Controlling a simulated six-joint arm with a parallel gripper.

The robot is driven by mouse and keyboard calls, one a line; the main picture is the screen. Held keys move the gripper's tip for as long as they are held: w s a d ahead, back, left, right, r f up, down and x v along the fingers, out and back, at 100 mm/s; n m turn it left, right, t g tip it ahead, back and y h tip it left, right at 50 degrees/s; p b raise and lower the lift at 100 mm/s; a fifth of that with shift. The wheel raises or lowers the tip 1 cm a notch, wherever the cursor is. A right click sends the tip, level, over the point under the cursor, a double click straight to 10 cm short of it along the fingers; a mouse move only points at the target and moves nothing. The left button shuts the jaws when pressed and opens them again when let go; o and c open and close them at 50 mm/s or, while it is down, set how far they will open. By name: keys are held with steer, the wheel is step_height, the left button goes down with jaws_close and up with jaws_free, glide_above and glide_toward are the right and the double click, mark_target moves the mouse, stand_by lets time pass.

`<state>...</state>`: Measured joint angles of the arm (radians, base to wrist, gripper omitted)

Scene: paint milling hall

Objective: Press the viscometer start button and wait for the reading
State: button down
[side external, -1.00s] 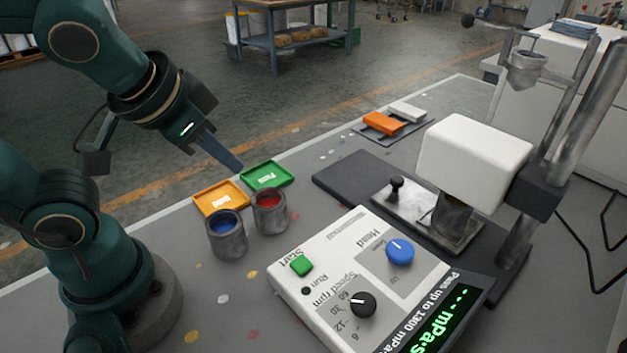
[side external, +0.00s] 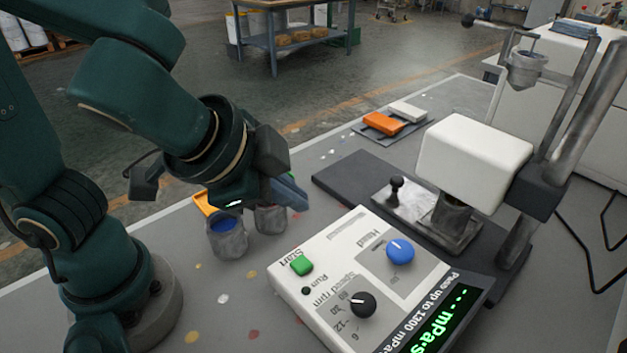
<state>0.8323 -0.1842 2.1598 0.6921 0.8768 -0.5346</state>
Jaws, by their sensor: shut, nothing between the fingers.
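The viscometer control box (side external: 335,255) is white and lies on the bench at the lower middle. Its green Start button (side external: 301,265) sits at the near left, with a dark Run lamp (side external: 306,290) beside it. A blue Head knob (side external: 400,251) and a black speed knob (side external: 362,304) are on the top. The green display (side external: 446,318) shows dashes and "mPa·s".
An orange lid (side external: 206,203) is mostly covered by my arm. Orange and white blocks (side external: 382,124) lie at the back.

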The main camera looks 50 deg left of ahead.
mark_target(296, 265)
steer(key=shift+f, duration=4.45)
steer(key=shift+f, duration=0.15)
steer(key=shift+f, duration=0.25)
steer(key=shift+f, duration=0.45)
steer(key=shift+r, duration=0.9)
